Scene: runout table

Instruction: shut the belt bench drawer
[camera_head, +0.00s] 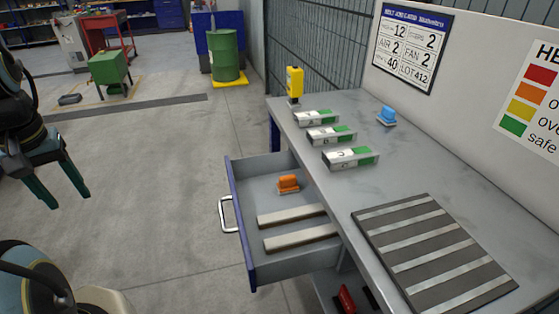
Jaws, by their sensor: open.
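The belt bench drawer (237,206) stands well open, pulled out to the left from under the grey bench top (345,205). It has a blue front and a pale metal handle (227,214) on its outer face. Inside lie an orange block-like item (288,183) and two long beige bars (300,236). My gripper (57,202) is at the left edge of the view, over the floor, with its two dark teal fingers apart and nothing between them. It is clear of the drawer, with a wide gap to the handle.
On the bench top are three white-and-green blocks (331,135), a blue item (386,116), a yellow device (294,84) and a dark striped mat (434,258). A red item (346,298) lies below the bench. Floor left of the drawer is clear. A green drum (223,56) stands farther back.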

